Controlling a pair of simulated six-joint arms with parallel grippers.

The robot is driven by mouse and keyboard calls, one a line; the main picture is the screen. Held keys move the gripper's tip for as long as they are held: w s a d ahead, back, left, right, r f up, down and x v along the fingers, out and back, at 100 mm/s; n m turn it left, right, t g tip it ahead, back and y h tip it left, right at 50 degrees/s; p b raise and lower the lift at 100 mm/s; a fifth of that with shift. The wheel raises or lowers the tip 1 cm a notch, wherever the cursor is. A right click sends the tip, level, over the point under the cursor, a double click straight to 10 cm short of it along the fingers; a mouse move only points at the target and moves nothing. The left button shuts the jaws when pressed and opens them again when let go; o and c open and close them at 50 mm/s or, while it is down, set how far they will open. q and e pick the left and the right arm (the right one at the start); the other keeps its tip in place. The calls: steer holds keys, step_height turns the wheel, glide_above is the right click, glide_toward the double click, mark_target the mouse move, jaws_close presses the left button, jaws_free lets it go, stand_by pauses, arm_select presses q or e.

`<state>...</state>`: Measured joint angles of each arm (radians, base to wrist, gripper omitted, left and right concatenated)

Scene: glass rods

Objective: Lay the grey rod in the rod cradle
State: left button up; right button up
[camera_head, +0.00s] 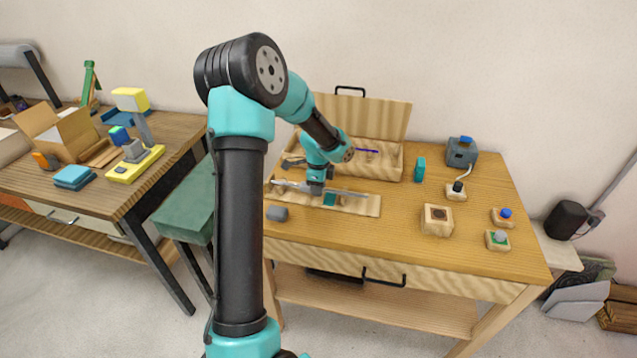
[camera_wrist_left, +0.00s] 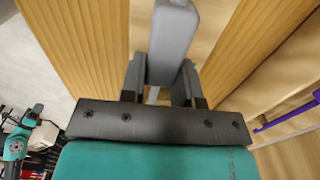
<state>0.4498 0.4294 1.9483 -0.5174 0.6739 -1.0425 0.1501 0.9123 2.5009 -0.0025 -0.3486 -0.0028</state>
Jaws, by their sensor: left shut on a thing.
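My left gripper (camera_head: 316,190) is over the low wooden rod cradle (camera_head: 372,208) on the table. It is shut on the grey rod (camera_head: 346,193), which lies roughly level, crosswise in the head view. In the left wrist view the grey rod (camera_wrist_left: 175,35) sits between the fingers of the gripper (camera_wrist_left: 166,92). Wooden strips run along both sides of it there. The rod appears just above or at the cradle; I cannot tell whether it touches. The gripper hides part of the rod and cradle. My right gripper is out of view.
An open wooden box (camera_head: 387,160) stands behind the cradle, with a purple rod (camera_head: 367,150) in it. A grey block (camera_head: 277,213) lies at the left front. The front middle is clear.

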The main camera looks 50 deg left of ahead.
arm_select(q)
steer(key=shift+r, duration=0.1)
stand_by(0.4)
steer(key=shift+r, duration=0.45)
steer(key=shift+f, duration=1)
stand_by(1.3)
steer(key=o, duration=1)
steer(key=shift+r, duration=0.1)
step_height(320, 180, up, 17)
steer(key=shift+r, duration=0.15)
stand_by(0.4)
